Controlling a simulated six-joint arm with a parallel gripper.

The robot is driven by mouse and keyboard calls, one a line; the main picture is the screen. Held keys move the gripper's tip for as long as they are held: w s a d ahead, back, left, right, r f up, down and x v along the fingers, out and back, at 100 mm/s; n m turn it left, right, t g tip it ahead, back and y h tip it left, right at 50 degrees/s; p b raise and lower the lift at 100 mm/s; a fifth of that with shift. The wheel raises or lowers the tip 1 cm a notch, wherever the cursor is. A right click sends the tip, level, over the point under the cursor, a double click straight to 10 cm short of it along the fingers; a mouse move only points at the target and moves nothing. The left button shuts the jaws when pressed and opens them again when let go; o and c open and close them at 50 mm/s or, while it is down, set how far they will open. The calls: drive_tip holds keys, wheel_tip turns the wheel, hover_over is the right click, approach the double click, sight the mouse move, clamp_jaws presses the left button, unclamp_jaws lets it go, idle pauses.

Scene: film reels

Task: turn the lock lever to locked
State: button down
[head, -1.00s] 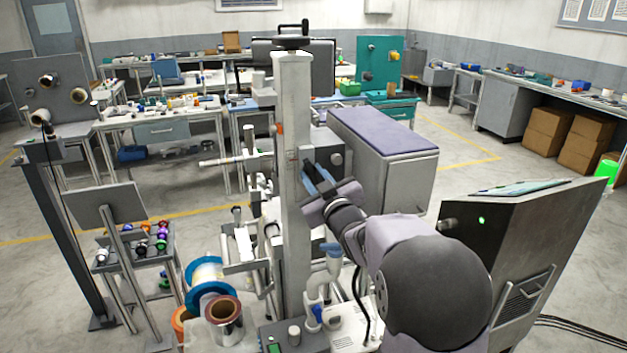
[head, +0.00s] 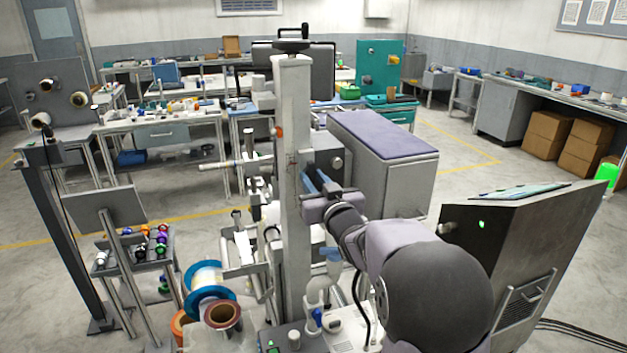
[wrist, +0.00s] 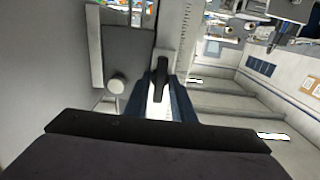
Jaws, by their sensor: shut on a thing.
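The lock lever (wrist: 161,78) is a small black bar in the wrist view, in front of a pale upright plate. The two blue fingers of my gripper (wrist: 161,100) stand on either side of it and are shut on it. In the head view my gripper (head: 318,183) reaches to the right side of the tall grey column (head: 293,130). There the lever is largely hidden by the fingers and cannot be made out clearly. No locked or unlocked marking is readable.
A grey box with a purple top (head: 385,133) stands just right of the column. A round knob (wrist: 116,86) is left of the lever. Film reels (head: 211,279) stand below left, and a dark console (head: 510,250) stands at the right.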

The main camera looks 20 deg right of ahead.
drive_tip(key=c, duration=1.8)
unclamp_jaws()
drive_tip(key=shift+o, duration=0.2)
drive_tip(key=s+b, duration=0.2)
drive_tip(key=s, duration=0.5)
drive_tip(key=shift+s, duration=0.15)
